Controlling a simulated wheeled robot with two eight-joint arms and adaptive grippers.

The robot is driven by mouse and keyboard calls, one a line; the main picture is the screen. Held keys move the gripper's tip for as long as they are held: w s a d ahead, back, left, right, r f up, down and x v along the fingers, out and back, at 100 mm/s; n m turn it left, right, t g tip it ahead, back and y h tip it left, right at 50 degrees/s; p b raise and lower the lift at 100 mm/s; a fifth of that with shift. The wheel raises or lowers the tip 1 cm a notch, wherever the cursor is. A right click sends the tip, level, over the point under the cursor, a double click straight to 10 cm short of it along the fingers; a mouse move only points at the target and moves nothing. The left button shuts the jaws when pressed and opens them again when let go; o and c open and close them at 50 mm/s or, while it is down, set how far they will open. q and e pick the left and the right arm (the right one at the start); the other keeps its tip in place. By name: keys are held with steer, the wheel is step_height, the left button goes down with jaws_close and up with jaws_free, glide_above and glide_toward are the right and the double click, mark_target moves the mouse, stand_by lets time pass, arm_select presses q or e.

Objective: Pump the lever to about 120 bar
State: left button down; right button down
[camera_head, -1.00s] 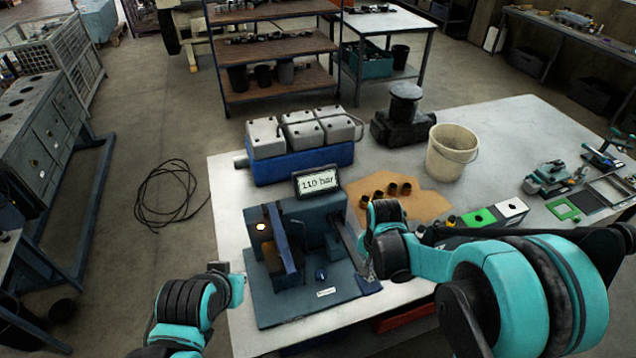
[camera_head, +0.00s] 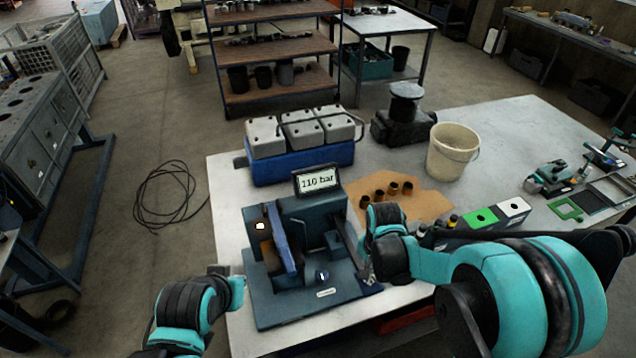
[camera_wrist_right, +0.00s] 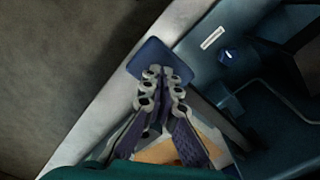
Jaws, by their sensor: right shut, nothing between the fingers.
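The dark blue pump unit (camera_head: 310,303) stands on the bench's near left part. Its display (camera_head: 317,181) reads 110 bar. The lever (camera_head: 346,236) is a dark bar on the unit's right side, slanting down toward the front. My right gripper (camera_head: 369,274) is at the lever's front end; in the right wrist view its fingers (camera_wrist_right: 162,85) are shut and empty. A blue square pad (camera_wrist_right: 160,55) shows just beyond the fingertips; I cannot tell whether they touch it. My left gripper (camera_head: 237,283) is beside the unit's left edge, its fingers not clear.
A blue crate (camera_head: 310,168) with grey-topped blocks stands behind the unit. A green block (camera_head: 480,218) stands near my right arm.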

steer(key=shift+f, duration=0.3)
steer(key=shift+s+d+r+p, duration=0.15)
steer(key=shift+r+p, duration=0.2)
steer(key=shift+r, duration=0.25)
steer(key=shift+s+a+r+p, duration=0.1)
steer(key=shift+r+p, duration=0.25)
steer(key=shift+r, duration=0.25)
steer(key=shift+s+r, duration=0.15)
steer(key=shift+r+p, duration=1.4)
steer(key=shift+r, duration=0.6)
